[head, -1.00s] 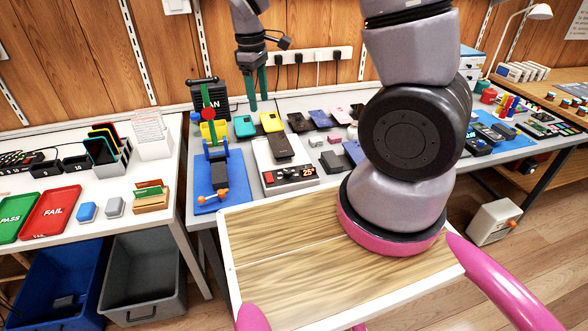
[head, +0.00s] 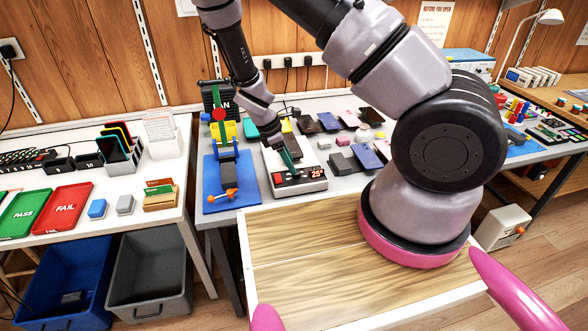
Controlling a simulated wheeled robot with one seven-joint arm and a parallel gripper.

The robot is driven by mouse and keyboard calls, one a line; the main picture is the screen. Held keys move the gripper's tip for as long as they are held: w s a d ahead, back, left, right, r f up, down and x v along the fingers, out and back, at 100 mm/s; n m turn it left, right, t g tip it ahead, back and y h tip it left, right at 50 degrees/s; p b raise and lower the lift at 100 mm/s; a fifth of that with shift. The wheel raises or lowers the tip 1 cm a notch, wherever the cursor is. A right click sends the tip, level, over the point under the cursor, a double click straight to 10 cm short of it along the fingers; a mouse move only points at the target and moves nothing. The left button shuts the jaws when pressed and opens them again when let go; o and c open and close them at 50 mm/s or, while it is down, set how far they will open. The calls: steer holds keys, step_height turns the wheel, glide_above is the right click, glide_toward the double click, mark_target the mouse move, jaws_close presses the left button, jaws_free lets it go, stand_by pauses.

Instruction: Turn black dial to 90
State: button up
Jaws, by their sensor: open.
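A white device (head: 310,186) with a dark front panel stands on the grey bench near its front edge. Its red display (head: 317,174) reads about 25°. The black dial is too small to make out clearly on the dark panel. My gripper (head: 290,160), with dark green fingers, points down at the device, just behind or over the panel. The fingers overlap in this view, and I see nothing held between them. I cannot tell whether they touch the device. They hide part of its top.
A blue mat (head: 228,200) with a clamp stand is close on the left. Phones and small grey blocks (head: 342,162) lie to the right and behind. A red FAIL tray (head: 62,208) and a green PASS tray (head: 24,212) are on the left table.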

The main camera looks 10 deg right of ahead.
steer(key=shift+x, duration=1.9)
jaws_close()
